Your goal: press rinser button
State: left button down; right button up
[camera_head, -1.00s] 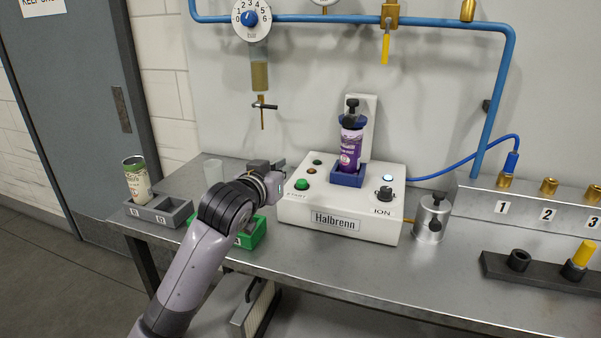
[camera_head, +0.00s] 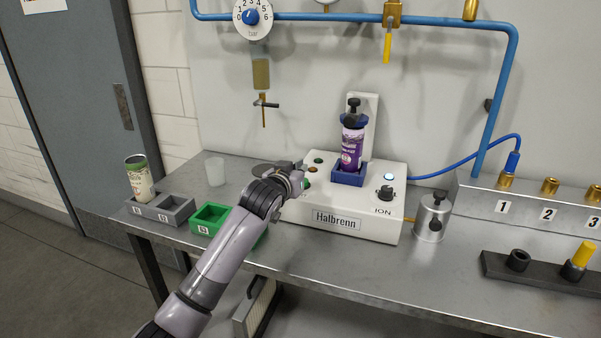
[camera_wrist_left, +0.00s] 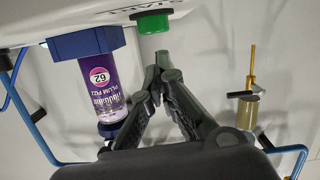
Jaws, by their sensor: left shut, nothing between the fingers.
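The white rinser box (camera_head: 365,225) labelled Halbrenn and ION stands on the metal bench. Its green START button (camera_wrist_left: 152,23) shows clearly in the left wrist view, while my gripper mostly hides it in the head view. My left gripper (camera_wrist_left: 164,60) is shut and empty, its fingertips together near the button with a small gap in the picture. In the head view the left gripper (camera_head: 300,172) is above the box's left side. A purple can (camera_head: 351,150) sits upright in the blue holder (camera_head: 349,174) on the box. My right gripper is not in view.
A green tray (camera_head: 207,219) lies left of my arm, beside a grey tray (camera_head: 176,212) holding a green and cream can (camera_head: 139,178). A clear cup (camera_head: 215,172) stands behind. A metal cylinder (camera_head: 432,218) stands right of the box.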

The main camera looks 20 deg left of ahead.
pick_arm(q)
jog(key=shift+f, duration=0.55)
jog(key=shift+f, duration=0.1)
